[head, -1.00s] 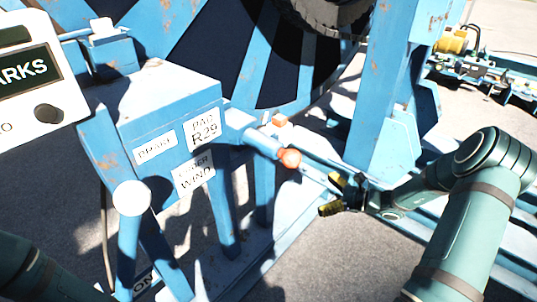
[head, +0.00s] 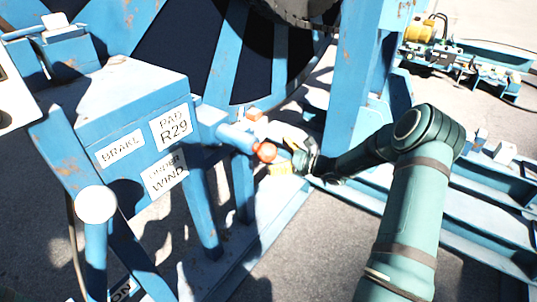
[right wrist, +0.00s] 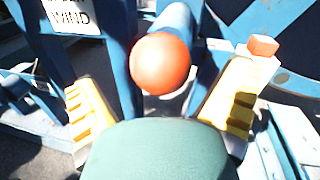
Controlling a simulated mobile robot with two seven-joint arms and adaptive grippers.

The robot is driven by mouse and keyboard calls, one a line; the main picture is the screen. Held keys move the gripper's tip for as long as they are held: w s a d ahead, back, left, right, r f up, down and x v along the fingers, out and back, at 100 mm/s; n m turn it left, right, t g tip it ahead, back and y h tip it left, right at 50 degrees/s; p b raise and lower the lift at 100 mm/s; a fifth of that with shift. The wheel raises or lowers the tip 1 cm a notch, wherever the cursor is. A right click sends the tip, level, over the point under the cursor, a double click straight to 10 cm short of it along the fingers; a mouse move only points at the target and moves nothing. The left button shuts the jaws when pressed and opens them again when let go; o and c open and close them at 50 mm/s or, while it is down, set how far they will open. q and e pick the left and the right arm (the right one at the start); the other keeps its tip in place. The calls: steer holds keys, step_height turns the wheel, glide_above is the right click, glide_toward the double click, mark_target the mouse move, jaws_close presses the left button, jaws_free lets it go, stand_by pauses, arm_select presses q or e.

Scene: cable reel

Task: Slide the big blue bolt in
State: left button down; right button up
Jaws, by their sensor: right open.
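The big blue bolt (head: 236,137) sticks out of the right side of the blue brake box (head: 130,110) and ends in an orange-red ball knob (head: 266,152). My right gripper (head: 287,157) is open just right of the knob. In the right wrist view the ball knob (right wrist: 160,64) lies ahead between the yellow-padded fingers of the gripper (right wrist: 160,105), with a gap on both sides. The blue bolt shaft (right wrist: 175,20) runs away behind the knob. My left gripper is not in view.
A small orange block (head: 254,114) sits just above the bolt; it also shows beyond the right finger in the right wrist view (right wrist: 263,46). A blue post (head: 350,80) stands behind my right gripper.

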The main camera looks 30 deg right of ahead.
steer(key=shift+x, duration=1.3)
steer(key=shift+c, duration=0.3)
